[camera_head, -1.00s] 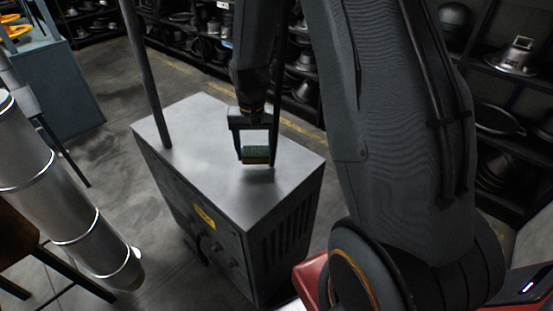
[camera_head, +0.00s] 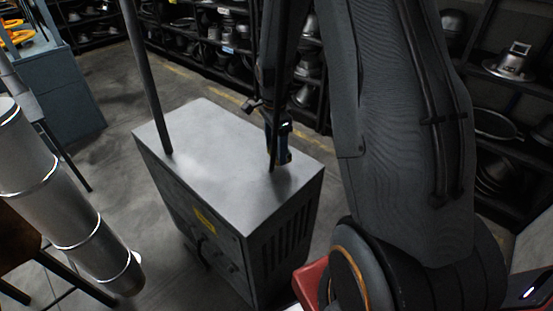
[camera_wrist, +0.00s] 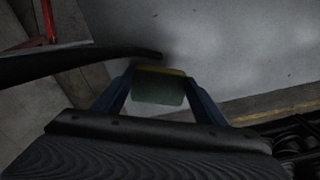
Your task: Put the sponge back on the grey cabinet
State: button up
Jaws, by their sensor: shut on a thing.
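The sponge (camera_wrist: 158,88), green with a yellow layer, sits between the two fingers of my gripper (camera_wrist: 160,84) in the wrist view. The fingers are shut on it. In the head view my gripper (camera_head: 277,160) is seen edge-on over the right part of the grey cabinet's top, and the sponge is hidden or too small to make out there. The grey cabinet (camera_head: 215,140) has a flat, bare top. I cannot tell whether the sponge touches the top. The cabinet top also shows beyond the sponge in the wrist view (camera_wrist: 230,50).
A dark pole (camera_head: 145,80) stands at the left part of the cabinet top. A silver ribbed duct (camera_head: 65,205) is at the left. Dark shelves with metal hat moulds (camera_head: 512,62) line the back and right. Most of the cabinet top is clear.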

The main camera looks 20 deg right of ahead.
jog(key=shift+f+p, duration=0.6)
jog(key=shift+f, duration=1.95)
jog(key=shift+f, duration=0.15)
jog(key=o, duration=1)
jog(key=shift+c, duration=0.2)
